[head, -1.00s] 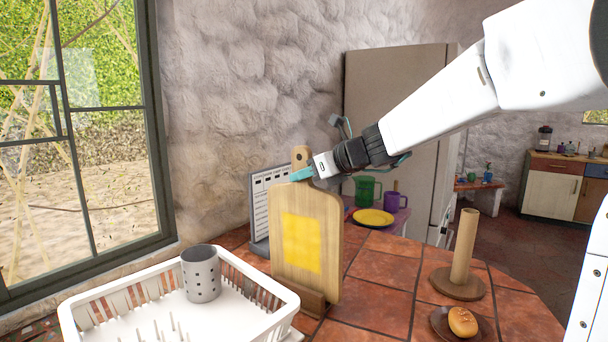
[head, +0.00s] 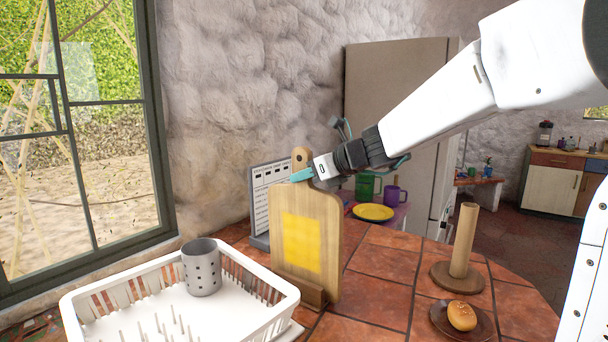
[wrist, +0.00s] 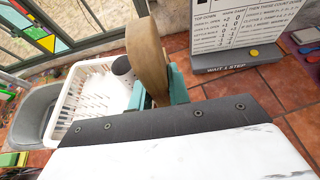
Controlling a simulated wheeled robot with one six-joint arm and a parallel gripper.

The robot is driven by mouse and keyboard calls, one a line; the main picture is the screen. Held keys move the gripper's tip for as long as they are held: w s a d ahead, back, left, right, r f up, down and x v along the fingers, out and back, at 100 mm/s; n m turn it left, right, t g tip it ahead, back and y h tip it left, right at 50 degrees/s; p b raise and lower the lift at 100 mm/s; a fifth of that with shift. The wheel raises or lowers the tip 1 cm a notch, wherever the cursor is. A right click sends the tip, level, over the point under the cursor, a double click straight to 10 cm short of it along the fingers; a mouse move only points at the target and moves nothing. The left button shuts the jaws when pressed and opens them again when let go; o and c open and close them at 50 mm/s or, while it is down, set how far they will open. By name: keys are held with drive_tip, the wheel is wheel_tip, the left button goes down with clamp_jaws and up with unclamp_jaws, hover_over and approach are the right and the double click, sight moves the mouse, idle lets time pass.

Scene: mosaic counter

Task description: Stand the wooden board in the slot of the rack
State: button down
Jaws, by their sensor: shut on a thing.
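The wooden board (head: 325,225), with a yellow square on its face, stands upright on the tiled counter. My gripper (head: 303,174) is shut on the board's narrow handle near its top. In the wrist view the board (wrist: 146,60) shows edge-on between the teal fingers of my gripper (wrist: 160,88).
A white dish basket (head: 262,318) with a grey cutlery cup (head: 201,267) stands left. A printed sign (head: 262,190) is behind the board. A paper-towel post (head: 463,240) and a plate with a bun (head: 461,316) stand right. Tiles between are clear.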

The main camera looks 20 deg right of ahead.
sight(331, 192)
drive_tip(key=c, duration=1.2)
unclamp_jaws()
drive_tip(key=shift+c, duration=0.2)
drive_tip(key=v, duration=0.7)
drive_tip(key=shift+s+d+r, duration=0.2)
drive_tip(key=shift+s, duration=0.1)
